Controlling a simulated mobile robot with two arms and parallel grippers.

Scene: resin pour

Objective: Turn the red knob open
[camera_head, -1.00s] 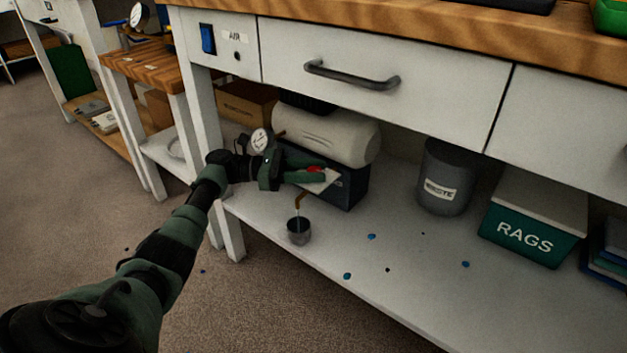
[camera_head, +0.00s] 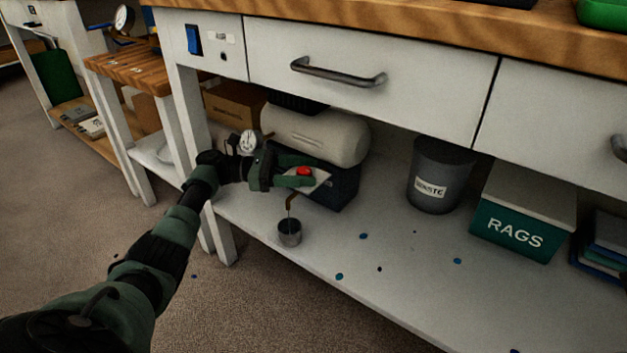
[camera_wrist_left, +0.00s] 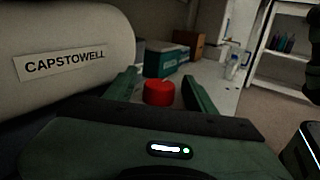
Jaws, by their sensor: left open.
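The red knob (camera_head: 304,171) shows near the tip of my left gripper (camera_head: 303,172), in front of the tank on the lower shelf. In the left wrist view the red knob (camera_wrist_left: 159,93) stands between the two green fingers of my left gripper (camera_wrist_left: 165,92). The fingers are open, with a gap visible on each side of the knob. A white plate (camera_head: 321,178) shows beside the fingers. What the knob is mounted on is mostly hidden by the gripper. My right gripper is not in view.
A cream tank (camera_head: 315,136) lies behind the gripper, with a dial gauge (camera_head: 250,141) at its left. A grey waste bin (camera_head: 440,190) and a RAGS box (camera_head: 515,228) stand further right. The drawer front (camera_head: 420,85) overhangs the shelf.

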